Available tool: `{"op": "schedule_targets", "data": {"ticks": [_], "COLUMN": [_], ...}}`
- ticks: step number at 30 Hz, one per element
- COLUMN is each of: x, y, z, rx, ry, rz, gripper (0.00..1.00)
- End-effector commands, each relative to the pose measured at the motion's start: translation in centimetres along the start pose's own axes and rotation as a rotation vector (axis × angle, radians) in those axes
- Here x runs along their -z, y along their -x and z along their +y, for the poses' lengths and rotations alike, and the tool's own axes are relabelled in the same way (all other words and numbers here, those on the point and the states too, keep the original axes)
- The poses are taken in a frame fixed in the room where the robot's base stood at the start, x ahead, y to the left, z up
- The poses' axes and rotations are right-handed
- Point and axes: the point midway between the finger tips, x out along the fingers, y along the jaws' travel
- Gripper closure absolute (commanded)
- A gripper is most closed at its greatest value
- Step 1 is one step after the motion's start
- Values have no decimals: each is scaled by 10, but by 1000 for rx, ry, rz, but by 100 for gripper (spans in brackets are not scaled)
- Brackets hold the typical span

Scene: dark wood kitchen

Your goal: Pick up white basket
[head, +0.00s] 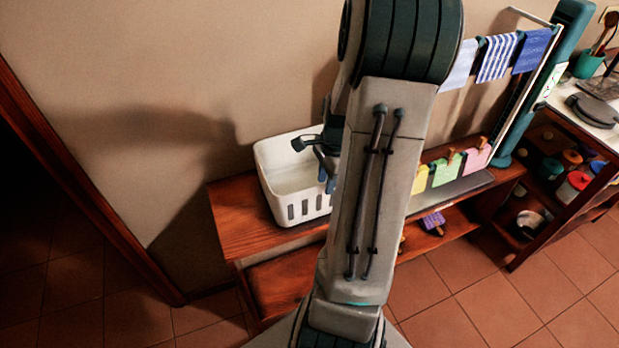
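The white basket (296,208) stands upright on the left end of a wooden bench. It has slots in its front wall and looks empty inside. My arm hides its right part. My gripper (314,164) is at the basket's right side, partly behind my arm. Its two dark fingertips are spread apart, one over the basket's opening and one near its right rim. Nothing shows between them. I cannot tell whether a finger touches the rim.
The wooden bench (238,218) runs along the wall, with a lower shelf. Coloured cards with clips (446,170) stand on it to the right. Cloths (497,57) hang on a rack above. A shelf unit (545,190) stands at far right. The tiled floor in front is clear.

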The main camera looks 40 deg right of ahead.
Motion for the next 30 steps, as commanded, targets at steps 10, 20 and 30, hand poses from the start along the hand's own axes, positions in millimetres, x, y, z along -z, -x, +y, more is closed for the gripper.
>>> {"op": "schedule_targets", "data": {"ticks": [10,20,30], "x": [1,1,1], "y": [-31,-31,-32], "z": [2,2,3], "rx": [0,0,-3], "ry": [0,-1,-1], "rz": [0,0,-1], "gripper": [70,100,100]}}
